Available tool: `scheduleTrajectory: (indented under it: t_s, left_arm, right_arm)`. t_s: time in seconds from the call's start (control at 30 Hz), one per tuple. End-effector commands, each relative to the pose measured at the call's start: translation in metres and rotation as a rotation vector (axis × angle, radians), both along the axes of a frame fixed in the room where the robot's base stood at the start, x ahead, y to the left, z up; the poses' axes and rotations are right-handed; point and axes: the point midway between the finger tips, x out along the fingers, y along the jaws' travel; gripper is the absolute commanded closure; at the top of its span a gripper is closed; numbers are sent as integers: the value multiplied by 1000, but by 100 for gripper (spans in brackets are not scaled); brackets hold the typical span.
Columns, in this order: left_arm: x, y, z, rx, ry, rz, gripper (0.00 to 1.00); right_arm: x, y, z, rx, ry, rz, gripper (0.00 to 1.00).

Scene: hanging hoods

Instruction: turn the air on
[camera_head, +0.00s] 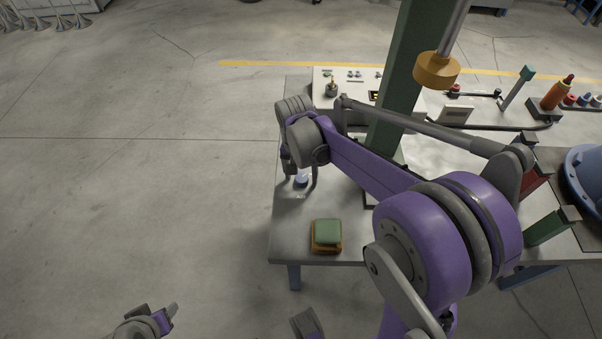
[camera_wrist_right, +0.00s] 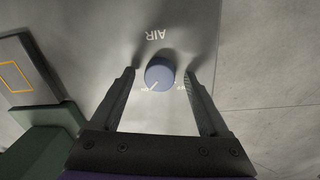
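A round blue knob (camera_wrist_right: 159,73) sits on a grey surface beside the word AIR, which reads upside down in the right wrist view. My right gripper (camera_wrist_right: 159,76) is open, one finger on each side of the knob, with a small gap at both sides. In the head view the knob (camera_head: 301,181) shows between the fingers of my right gripper (camera_head: 300,182) at the table's left side. My left gripper (camera_head: 156,312) is low at the left, away from the table.
A green post (camera_head: 402,75) rises from the table (camera_head: 290,225) just right of my right gripper. A green-topped button box (camera_head: 327,235) sits at the near left corner. A yellow-ended hanging rod (camera_head: 436,70) is above.

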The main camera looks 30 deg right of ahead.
Motion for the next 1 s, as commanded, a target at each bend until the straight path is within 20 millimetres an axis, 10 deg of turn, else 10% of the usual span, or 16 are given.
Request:
scheduleTrajectory:
  t_s: [0.33,1.0]
  left_arm:
    - [0,0,1,0,0,0,50]
    - [2,0,12,0,-4,0,50]
  right_arm:
    - [0,1,6,0,0,1,22]
    - [4,5,107,0,0,1,22]
